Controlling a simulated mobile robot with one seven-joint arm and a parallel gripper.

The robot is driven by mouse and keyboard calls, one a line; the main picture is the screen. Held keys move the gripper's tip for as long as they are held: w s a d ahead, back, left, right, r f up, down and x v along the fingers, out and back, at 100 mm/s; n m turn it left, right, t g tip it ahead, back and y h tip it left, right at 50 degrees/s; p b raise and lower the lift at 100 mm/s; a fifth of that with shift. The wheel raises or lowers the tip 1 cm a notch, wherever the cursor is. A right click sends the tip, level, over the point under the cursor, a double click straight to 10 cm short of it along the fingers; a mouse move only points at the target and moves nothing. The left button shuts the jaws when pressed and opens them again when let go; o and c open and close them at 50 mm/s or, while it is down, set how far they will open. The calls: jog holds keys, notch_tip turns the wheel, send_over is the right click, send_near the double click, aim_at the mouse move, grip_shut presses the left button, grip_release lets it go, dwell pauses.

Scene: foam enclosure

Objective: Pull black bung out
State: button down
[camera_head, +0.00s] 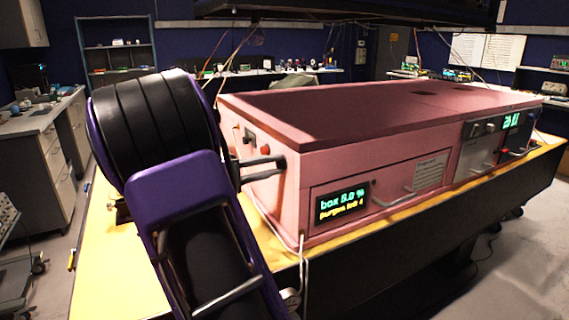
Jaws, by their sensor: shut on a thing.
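A pink foam box (350,130) stands on a yellow-topped table. My purple and black arm comes up from the bottom left, and its wrist hides part of the box's left end. My gripper (280,163) reaches right from behind the wrist, with its two dark fingers against the left end wall. The fingers are shut on the black bung at that wall.
A display (342,201) on the box front reads "box 5.0 %" and "purges left 4". A grey control panel (497,138) is at the right. White cables (302,262) hang over the yellow table edge (375,228). Thin wires hang above the box. Yellow tabletop (100,270) is bare left of my arm.

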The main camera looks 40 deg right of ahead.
dwell(0.8)
jog(key=v, duration=0.6)
dwell(1.0)
dwell(0.4)
